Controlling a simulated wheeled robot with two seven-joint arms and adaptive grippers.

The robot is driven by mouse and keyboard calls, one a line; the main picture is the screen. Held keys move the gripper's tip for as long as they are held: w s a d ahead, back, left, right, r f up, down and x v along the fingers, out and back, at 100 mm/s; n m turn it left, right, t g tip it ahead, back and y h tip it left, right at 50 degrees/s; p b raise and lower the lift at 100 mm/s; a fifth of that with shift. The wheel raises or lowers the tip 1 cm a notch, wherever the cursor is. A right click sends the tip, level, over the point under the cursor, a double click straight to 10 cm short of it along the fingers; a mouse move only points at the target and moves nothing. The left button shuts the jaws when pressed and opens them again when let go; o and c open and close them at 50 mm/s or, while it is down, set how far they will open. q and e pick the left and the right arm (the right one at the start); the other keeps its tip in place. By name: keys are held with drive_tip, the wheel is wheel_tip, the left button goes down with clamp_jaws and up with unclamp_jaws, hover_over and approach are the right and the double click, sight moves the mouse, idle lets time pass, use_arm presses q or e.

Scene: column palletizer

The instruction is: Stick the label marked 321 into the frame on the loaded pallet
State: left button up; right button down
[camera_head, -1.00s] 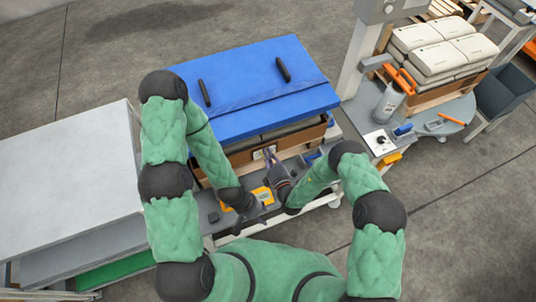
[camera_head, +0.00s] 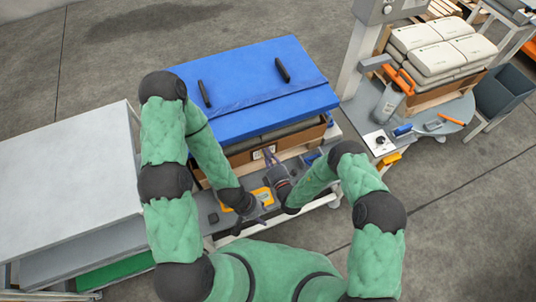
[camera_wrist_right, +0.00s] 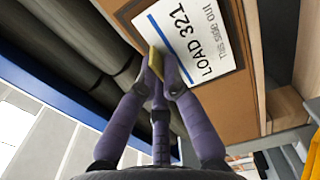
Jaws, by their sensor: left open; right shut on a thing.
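The white label (camera_wrist_right: 195,40) reads LOAD 321 and "This side out", with a blue stripe. In the right wrist view it lies against a brown panel (camera_wrist_right: 247,90) on the load's side. My right gripper (camera_wrist_right: 157,75) is shut on the label's edge, near a small yellow piece. In the head view my right gripper (camera_head: 270,160) is at the front of the loaded pallet's brown box (camera_head: 238,158), under a blue cover (camera_head: 265,85). I cannot tell whether the label sits inside the frame. My left gripper (camera_head: 257,218) is open and empty, low in front of the load.
A yellow device (camera_head: 262,194) lies on the grey shelf before the load. A grey table (camera_head: 65,180) stands at left. At right are a round table (camera_head: 455,108) with tools, a second load of white sacks (camera_head: 440,50) and a dark bin (camera_head: 505,88).

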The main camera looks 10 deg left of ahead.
drive_tip(key=shift+w+a, duration=0.1)
drive_tip(key=shift+w, duration=0.05)
idle(0.6)
drive_tip(key=c, duration=1.3)
unclamp_jaws()
drive_tip(key=v, duration=1.2)
